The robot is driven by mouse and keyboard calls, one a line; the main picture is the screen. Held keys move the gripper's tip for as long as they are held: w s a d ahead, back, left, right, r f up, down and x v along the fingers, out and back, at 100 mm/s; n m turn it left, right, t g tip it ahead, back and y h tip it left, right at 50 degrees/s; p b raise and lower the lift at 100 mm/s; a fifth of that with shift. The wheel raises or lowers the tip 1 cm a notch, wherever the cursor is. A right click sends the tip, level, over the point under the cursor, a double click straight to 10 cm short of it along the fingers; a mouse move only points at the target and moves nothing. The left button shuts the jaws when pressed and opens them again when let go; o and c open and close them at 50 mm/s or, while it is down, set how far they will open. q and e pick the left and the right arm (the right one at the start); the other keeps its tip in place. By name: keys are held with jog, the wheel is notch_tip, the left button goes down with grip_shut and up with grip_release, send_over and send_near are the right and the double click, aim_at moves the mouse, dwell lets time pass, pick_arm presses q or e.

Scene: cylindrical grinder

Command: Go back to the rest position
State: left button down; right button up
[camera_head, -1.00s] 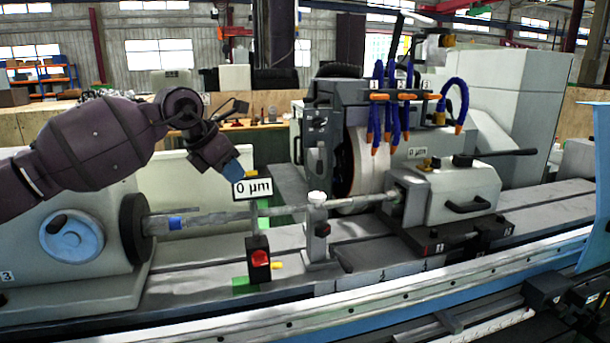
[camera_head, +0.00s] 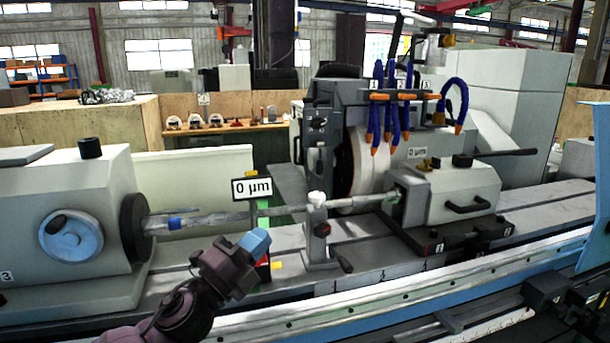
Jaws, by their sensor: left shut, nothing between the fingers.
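My left gripper (camera_head: 257,242), with blue fingertips, is in front of the machine bed at the lower middle of the head view. It is shut and empty. Its dark purple arm comes up from the bottom edge. The gripper hides most of the black dial stand with the red knob (camera_head: 265,262). The shaft (camera_head: 228,219) lies level between the headstock (camera_head: 90,175) and the tailstock (camera_head: 455,195), behind the gripper. My right gripper is not in view.
A steady rest (camera_head: 317,230) stands just right of the gripper. The grinding wheel (camera_head: 366,160) and blue coolant hoses (camera_head: 388,100) are behind the shaft. The front rail (camera_head: 400,290) runs along the bed at lower right. A "0 µm" display (camera_head: 252,188) floats above the shaft.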

pick_arm(q)
jog(key=s+a+f+n+g+y, duration=0.1)
jog(key=s+a+f+n+y, duration=0.3)
jog(key=a+f+n+y, duration=0.5)
jog(key=s+a+f+n+y, duration=0.5)
jog(key=a+f+n+y, duration=0.15)
jog(key=n, duration=0.35)
jog(key=s+a+f+n+g, duration=0.15)
jog(key=s+f+g, duration=0.25)
jog(key=s, duration=0.4)
jog(key=s+a+f+n+g, duration=0.1)
jog(key=s+f+n+g, duration=0.25)
jog(key=s, duration=0.45)
jog(key=s+a+f+n+g, duration=0.1)
jog(key=s+f+n+g, duration=0.1)
jog(key=s+f+g, duration=0.45)
jog(key=w+f+t, duration=0.6)
jog(key=f+t, duration=0.2)
jog(key=t, duration=0.2)
jog(key=shift+w+a+f+m, duration=0.15)
jog(key=shift+f+m, duration=0.2)
jog(key=shift+m, duration=0.05)
